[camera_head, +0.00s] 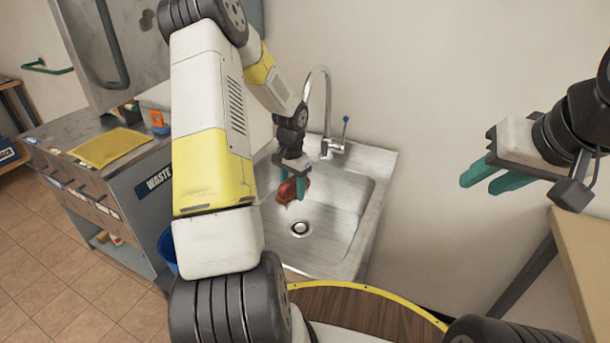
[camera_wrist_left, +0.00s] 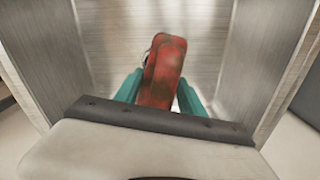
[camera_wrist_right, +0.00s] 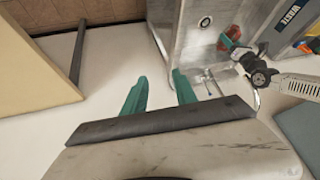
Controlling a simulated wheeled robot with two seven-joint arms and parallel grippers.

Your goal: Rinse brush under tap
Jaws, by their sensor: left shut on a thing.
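The brush (camera_head: 287,191) is a worn red thing in the head view, held over the left part of the steel sink (camera_head: 345,230). In the left wrist view the red brush (camera_wrist_left: 163,70) stands between the teal fingers. My left gripper (camera_head: 295,172) is shut on it; its fingers are mostly hidden in the head view. The tap (camera_head: 326,110) has a curved metal spout and a blue-tipped lever (camera_head: 345,122), behind and right of my left gripper. I cannot see whether water runs. My right gripper (camera_head: 492,178) is open and empty, right of the sink; its fingers (camera_wrist_right: 160,95) are apart.
A grey waste cabinet (camera_head: 140,190) with a yellow pad (camera_head: 109,147) and an orange item (camera_head: 158,120) on top stands left. A blue bin (camera_head: 168,250) is beside it. A wooden table (camera_head: 585,250) is at right. The sink drain (camera_head: 300,228) is clear.

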